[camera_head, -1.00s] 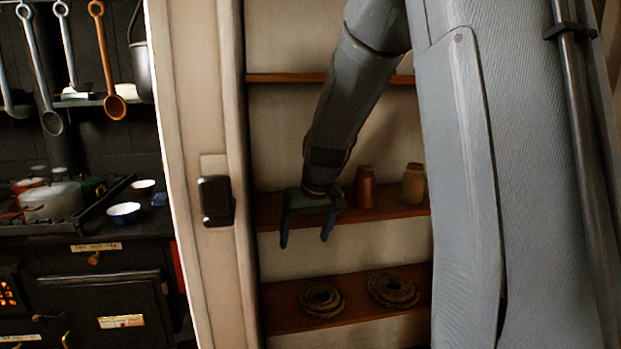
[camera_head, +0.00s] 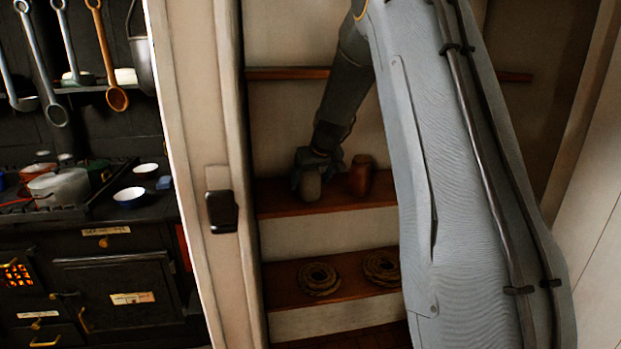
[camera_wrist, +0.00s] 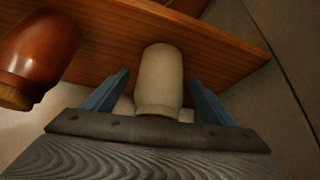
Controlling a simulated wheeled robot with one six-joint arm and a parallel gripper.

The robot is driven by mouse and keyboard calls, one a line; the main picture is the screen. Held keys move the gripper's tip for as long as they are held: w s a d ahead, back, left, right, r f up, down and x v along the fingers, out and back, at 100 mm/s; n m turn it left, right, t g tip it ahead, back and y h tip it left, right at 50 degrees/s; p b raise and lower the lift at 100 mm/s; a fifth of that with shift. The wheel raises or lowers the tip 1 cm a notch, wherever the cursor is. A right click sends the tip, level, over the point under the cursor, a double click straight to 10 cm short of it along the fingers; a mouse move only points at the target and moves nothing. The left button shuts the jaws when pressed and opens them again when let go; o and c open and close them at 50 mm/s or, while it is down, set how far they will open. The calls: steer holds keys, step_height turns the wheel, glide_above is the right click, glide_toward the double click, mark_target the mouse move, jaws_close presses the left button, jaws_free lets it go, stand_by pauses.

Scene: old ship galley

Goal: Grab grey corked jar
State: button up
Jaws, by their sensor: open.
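The grey jar (camera_head: 308,184) stands on the middle shelf at its left part. It also shows in the wrist view as a pale grey-beige jar (camera_wrist: 160,75), with its narrower neck toward my palm. Its cork cannot be made out clearly. My gripper (camera_head: 318,168) is at the jar in the head view. In the wrist view my gripper (camera_wrist: 159,78) is open, with one blue finger on each side of the jar. I see a gap beside each finger; the jar looks unheld.
A brown corked jar (camera_head: 360,176) stands close to the right on the same shelf (camera_head: 335,205); it also shows in the wrist view (camera_wrist: 38,50). Rope coils (camera_head: 318,278) lie on the lower shelf. A door frame (camera_head: 205,130) stands at left, with a stove beyond.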

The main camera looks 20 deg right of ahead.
steer(key=shift+x, duration=1.05)
steer(key=shift+c, duration=0.5)
steer(key=c, duration=1.4)
steer(key=shift+r, duration=0.15)
steer(key=shift+c, duration=0.6)
steer(key=shift+w, duration=0.1)
